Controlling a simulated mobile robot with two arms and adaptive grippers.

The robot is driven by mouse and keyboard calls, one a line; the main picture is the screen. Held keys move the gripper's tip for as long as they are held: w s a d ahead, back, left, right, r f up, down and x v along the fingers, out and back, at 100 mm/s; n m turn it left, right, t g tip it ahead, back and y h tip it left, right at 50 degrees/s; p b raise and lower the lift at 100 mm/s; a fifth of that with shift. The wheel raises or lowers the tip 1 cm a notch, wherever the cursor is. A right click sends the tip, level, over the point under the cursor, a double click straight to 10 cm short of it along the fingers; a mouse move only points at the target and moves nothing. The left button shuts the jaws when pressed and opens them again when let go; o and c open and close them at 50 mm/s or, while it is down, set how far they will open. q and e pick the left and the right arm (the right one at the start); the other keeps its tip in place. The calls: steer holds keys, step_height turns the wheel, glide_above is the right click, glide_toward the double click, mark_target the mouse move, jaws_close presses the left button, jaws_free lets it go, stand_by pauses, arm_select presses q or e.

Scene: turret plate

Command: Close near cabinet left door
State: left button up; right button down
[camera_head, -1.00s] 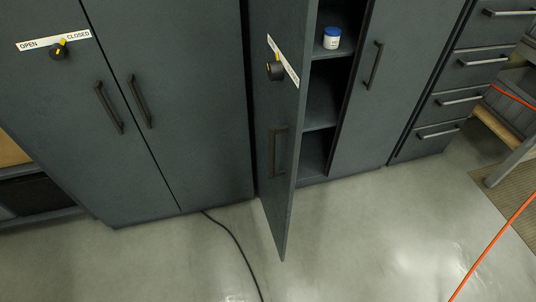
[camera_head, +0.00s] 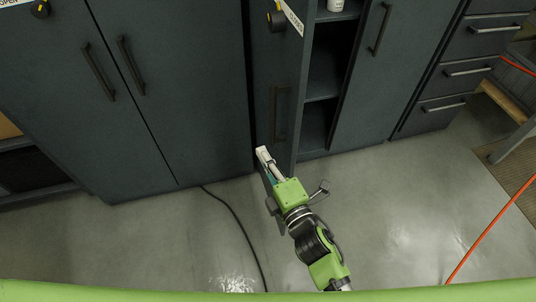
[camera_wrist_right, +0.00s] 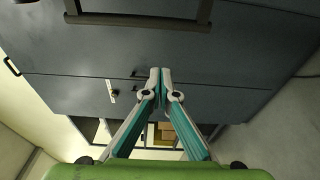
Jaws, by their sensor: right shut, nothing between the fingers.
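The near cabinet's left door (camera_head: 272,60) is dark grey and stands ajar in the head view, swung out toward me. It has a vertical handle (camera_head: 281,113) and a black knob with a label near the top. My right gripper (camera_head: 262,151) is in front of the door's lower part, below the handle, and its arm hides most of the door's bottom end. Its fingers are shut and empty in the wrist view (camera_wrist_right: 160,73), close to dark panels; I cannot tell whether they touch the door. My left gripper is not in view.
The open cabinet's shelves (camera_head: 322,70) hold a white jar (camera_head: 336,5). The right-hand door (camera_head: 375,80) is shut. Another closed cabinet (camera_head: 190,80) stands to the left, drawers (camera_head: 470,72) to the right. A black cable (camera_head: 236,220) and an orange cable (camera_head: 490,225) lie across the floor.

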steer(key=x, duration=0.8)
steer(key=d+p, duration=0.2)
steer(key=d, duration=0.2)
steer(key=shift+s+d+f, duration=0.1)
steer(key=shift+d, duration=0.05)
steer(key=shift+d, duration=0.1)
